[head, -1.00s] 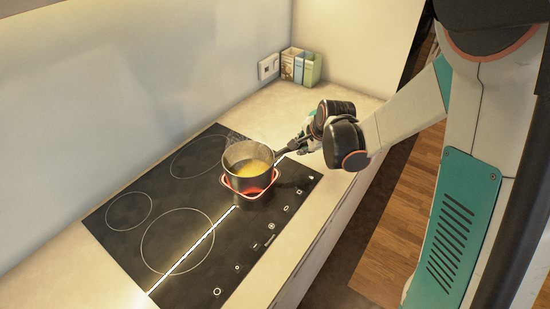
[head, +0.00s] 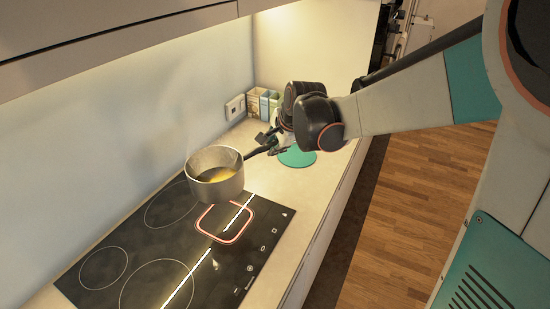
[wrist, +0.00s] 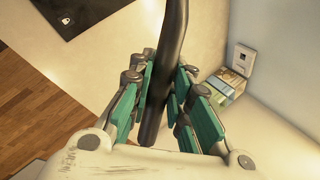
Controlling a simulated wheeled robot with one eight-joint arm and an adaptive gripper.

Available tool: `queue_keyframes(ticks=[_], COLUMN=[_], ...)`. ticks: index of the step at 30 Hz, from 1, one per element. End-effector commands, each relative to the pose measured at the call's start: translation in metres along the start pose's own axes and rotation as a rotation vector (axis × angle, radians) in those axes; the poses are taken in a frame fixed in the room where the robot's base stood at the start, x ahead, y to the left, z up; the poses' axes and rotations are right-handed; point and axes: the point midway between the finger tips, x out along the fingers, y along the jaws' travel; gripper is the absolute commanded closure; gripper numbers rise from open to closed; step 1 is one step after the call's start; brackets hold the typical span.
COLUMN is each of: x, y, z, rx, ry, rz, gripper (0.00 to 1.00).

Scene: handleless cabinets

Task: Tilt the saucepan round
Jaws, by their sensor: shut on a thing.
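The grey saucepan (head: 225,188) holds a yellow content (head: 216,174) and hangs above the black hob in the head view. It is apart from the glowing red cooking zone (head: 232,238) and looks close to level; I cannot tell any slight tilt. My gripper (head: 276,142) is shut on the saucepan's dark handle, to the right of the pan. In the wrist view, the handle (wrist: 163,70) runs between the teal finger pads of my gripper (wrist: 162,92). The pan body is out of the wrist view.
The black hob (head: 95,283) is set in the pale counter. A teal round disc (head: 297,157) lies on the counter beneath my gripper. Small boxes (head: 263,103) and a wall socket (head: 235,107) are at the back. A cabinet (head: 110,45) overhangs at upper left.

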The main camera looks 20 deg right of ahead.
Motion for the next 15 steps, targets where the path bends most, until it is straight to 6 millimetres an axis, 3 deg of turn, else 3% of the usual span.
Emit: queue_keyframes(ticks=[3,15], x=[-0.018,-0.044], y=[-0.011,-0.029], z=[0.000,0.000], rx=[0.001,0.001], ry=[-0.001,-0.001], rz=[-0.001,-0.001], gripper=[1.00,1.00])
